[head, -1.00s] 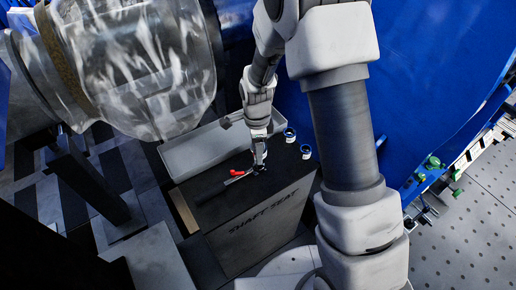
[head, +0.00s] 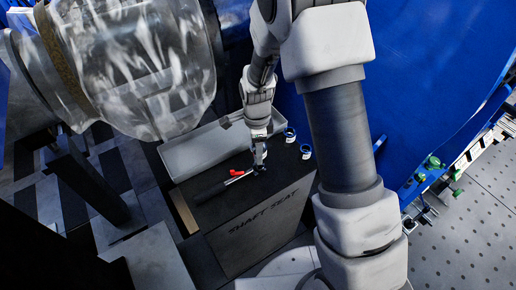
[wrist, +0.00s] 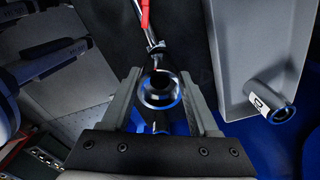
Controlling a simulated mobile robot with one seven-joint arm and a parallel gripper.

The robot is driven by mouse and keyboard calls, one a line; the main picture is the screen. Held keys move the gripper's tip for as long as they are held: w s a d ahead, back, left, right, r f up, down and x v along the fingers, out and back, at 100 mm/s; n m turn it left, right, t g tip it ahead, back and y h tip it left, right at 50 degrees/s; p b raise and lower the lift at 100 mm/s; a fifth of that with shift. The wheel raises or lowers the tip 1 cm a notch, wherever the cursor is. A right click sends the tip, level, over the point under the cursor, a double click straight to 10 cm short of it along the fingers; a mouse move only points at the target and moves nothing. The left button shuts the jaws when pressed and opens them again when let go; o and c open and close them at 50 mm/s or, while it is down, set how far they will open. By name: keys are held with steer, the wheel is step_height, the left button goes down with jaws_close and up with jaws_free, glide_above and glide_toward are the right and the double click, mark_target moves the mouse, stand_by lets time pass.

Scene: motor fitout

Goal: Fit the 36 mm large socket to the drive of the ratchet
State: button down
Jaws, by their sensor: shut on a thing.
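My gripper (head: 259,158) points down over the top of the dark box and is shut on a socket. In the wrist view my gripper (wrist: 160,82) has the socket (wrist: 161,98), with a shiny rim and blue band, between its fingers. The ratchet (head: 236,179), with a red part and a dark handle, lies on the box top, its head end under my gripper. In the wrist view the ratchet's neck (wrist: 155,46) runs up to the socket. The ratchet's drive is hidden, so I cannot tell whether the socket is seated on it. The socket's size cannot be read.
Two other blue-banded sockets stand to the right, one farther back (head: 289,134) and one nearer (head: 306,151). A grey tray (head: 180,163) lies behind the ratchet. The dark box (head: 258,238) is marked SHAFT SEAT. A large transparent housing (head: 150,70) hangs at upper left.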

steer(key=shift+f+b, duration=1.05)
steer(key=shift+f, duration=0.4)
stand_by(0.5)
steer(key=shift+c, duration=0.3)
jaws_free()
step_height(320, 180, up, 18)
steer(key=p, duration=0.3)
steer(key=shift+a+f, duration=0.2)
steer(key=shift+f, duration=0.05)
steer(key=shift+s, duration=0.1)
stand_by(0.3)
steer(key=s+d+r+n+t+p, duration=0.2)
steer(key=s+d+r+n, duration=0.3)
steer(key=s+r+n, duration=0.3)
steer(key=s+d+r+n+t+p, duration=0.3)
steer(key=s+r+n, duration=0.6)
steer(key=s+r, duration=0.3)
steer(key=shift+d+r+n+p, duration=0.3)
steer(key=shift+d+r+p, duration=0.25)
steer(key=shift+d, duration=0.4)
